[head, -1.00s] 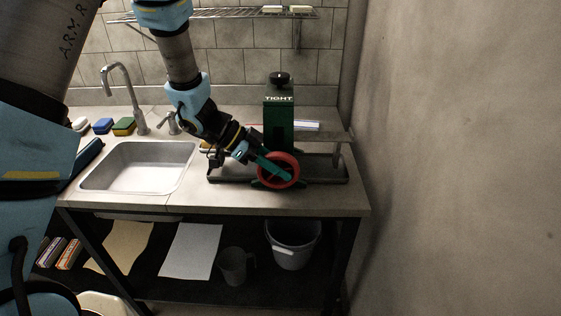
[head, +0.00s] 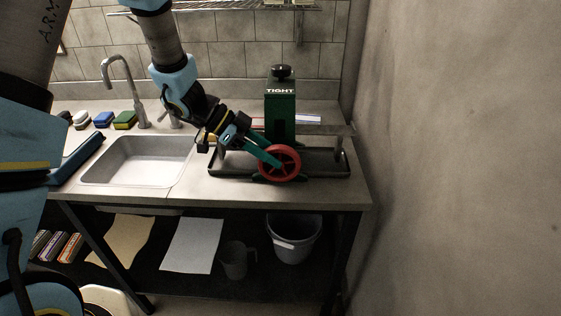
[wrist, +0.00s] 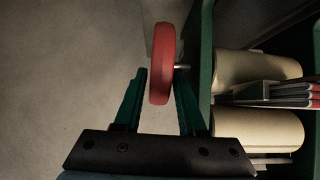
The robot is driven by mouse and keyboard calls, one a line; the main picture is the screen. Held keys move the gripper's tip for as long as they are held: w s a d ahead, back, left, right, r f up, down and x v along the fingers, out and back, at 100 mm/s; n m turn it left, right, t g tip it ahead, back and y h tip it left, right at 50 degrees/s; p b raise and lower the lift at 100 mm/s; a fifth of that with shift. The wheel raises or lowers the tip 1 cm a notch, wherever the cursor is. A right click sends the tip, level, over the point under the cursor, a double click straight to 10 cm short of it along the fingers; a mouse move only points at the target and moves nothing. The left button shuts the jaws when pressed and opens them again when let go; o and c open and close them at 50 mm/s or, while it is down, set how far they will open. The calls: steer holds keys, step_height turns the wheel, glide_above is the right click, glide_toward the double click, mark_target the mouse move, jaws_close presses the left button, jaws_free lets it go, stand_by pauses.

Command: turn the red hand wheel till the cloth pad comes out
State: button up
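The red hand wheel (head: 279,163) is on the front of a dark green press marked TIGHT (head: 281,108), on the counter right of the sink. My gripper (head: 271,160) reaches its upper left side. In the wrist view the wheel (wrist: 161,50) stands edge-on between the two teal fingers of my gripper (wrist: 160,80); small gaps show on both sides, so the gripper looks open. Two beige rollers (wrist: 257,129) lie to the right, with a layered red and grey stack (wrist: 298,95) between them, possibly the cloth pad. A flat white and blue piece (head: 308,119) shows behind the post.
A sink (head: 138,160) with a faucet (head: 130,85) lies left of the press. Sponges (head: 124,120) sit at the back left. A wall (head: 460,160) closes the right side. A bucket (head: 293,238) and a jug (head: 235,259) stand on the lower shelf.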

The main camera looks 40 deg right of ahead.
steer(key=v, duration=0.7)
steer(key=shift+a+r+b, duration=0.15)
steer(key=shift+b, duration=0.3)
steer(key=shift+w, duration=0.15)
